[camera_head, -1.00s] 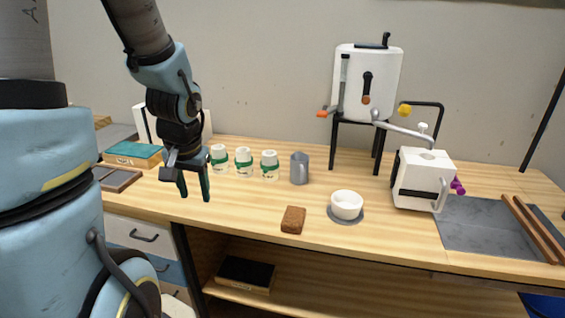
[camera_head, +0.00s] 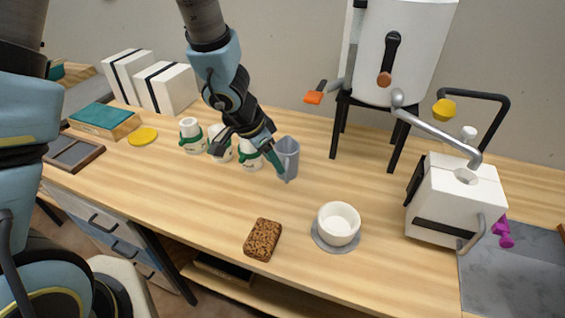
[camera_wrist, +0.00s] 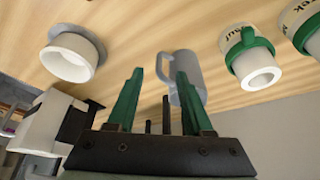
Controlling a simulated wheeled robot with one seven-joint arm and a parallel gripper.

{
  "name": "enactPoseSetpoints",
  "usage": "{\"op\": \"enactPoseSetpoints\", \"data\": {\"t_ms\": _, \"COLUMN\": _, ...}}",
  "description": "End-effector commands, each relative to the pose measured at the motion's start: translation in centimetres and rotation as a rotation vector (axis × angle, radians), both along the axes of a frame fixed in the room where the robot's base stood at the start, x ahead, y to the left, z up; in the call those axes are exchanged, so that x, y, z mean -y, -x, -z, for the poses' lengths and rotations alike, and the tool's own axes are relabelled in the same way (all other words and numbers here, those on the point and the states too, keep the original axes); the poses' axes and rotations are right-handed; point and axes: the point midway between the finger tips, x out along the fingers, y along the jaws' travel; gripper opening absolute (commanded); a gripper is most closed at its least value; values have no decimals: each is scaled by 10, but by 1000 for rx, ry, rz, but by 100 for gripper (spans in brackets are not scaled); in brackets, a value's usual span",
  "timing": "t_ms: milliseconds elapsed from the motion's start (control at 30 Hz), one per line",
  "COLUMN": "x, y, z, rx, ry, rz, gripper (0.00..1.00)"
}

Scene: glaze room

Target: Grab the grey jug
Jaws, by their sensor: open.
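The grey jug (camera_head: 287,156) stands upright on the wooden table, to the right of a row of white jars with green bands. In the wrist view the grey jug (camera_wrist: 184,74) shows beyond the fingertips, its handle pointing left. My gripper (camera_head: 281,174) has green fingers and is at the jug's near left side in the head view, partly in front of it. In the wrist view my gripper (camera_wrist: 160,78) is open, with the jug's handle side between the fingertips and its body partly behind the right finger. I cannot tell whether a finger touches it.
White jars (camera_head: 193,136) stand close left of the jug. A white bowl (camera_head: 339,222) on a grey disc and a brown sponge-like block (camera_head: 263,240) lie nearer the front. A white machine (camera_head: 455,201) stands right. The table between jug and block is clear.

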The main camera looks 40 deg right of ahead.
Motion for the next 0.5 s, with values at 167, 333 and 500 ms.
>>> {"op": "enactPoseSetpoints", "data": {"t_ms": 167, "x": 9, "y": 0, "z": 25, "rx": 1, "ry": -1, "rz": 0, "gripper": 51}}
{"op": "enactPoseSetpoints", "data": {"t_ms": 333, "x": 14, "y": 0, "z": 34, "rx": 1, "ry": -1, "rz": 0, "gripper": 51}}
{"op": "enactPoseSetpoints", "data": {"t_ms": 500, "x": 28, "y": 1, "z": 55, "rx": 2, "ry": -3, "rz": 1, "gripper": 51}}
